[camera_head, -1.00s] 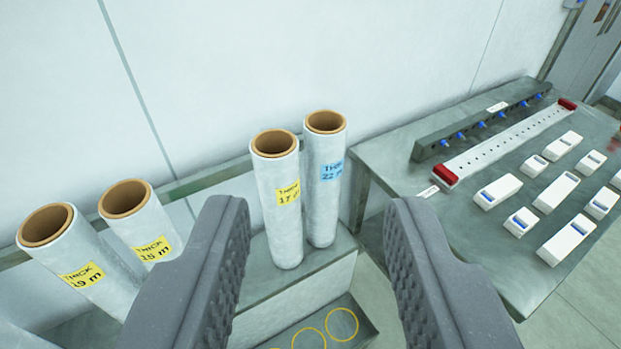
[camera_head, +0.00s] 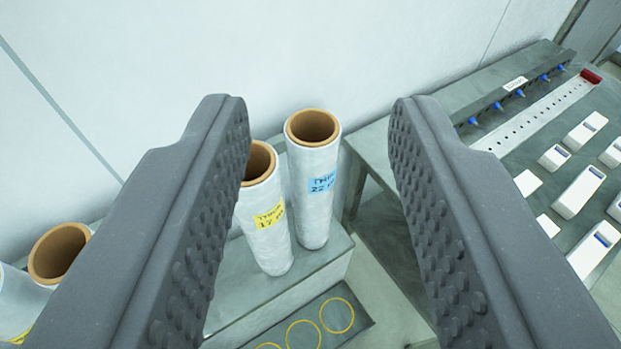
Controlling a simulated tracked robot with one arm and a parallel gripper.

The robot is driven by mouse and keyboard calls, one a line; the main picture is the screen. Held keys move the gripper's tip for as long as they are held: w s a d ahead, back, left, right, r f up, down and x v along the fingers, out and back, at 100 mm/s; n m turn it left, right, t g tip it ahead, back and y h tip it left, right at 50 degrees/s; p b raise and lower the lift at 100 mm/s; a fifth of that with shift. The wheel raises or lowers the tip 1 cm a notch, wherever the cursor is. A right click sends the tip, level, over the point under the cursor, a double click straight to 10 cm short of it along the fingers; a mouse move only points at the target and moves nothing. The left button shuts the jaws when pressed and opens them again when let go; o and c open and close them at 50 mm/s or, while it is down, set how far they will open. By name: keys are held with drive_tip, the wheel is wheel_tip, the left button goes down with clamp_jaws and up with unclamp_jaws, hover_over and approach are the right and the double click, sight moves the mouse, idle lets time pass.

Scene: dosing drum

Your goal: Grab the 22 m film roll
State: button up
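The 22 m film roll (camera_head: 316,205) stands upright on a grey shelf, a pale roll with a brown core and a blue label reading "THIN 22 m". My gripper (camera_head: 320,115) is open and empty, with its two ridged fingers wide apart. The 22 m roll shows between the fingers in the picture, beyond them and apart from them. The 17 m roll (camera_head: 265,225), with a yellow label, stands close to its left. The left finger hides part of the 17 m roll's edge.
Another roll (camera_head: 58,255) stands at the far left, partly behind the left finger. The shelf (camera_head: 315,270) stands against the wall; a lower surface with yellow rings (camera_head: 337,315) is in front. A table (camera_head: 375,150) at right holds white blocks (camera_head: 578,190) and a perforated strip (camera_head: 530,115).

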drive_tip(key=shift+w+d, duration=0.1)
drive_tip(key=shift+w, duration=0.25)
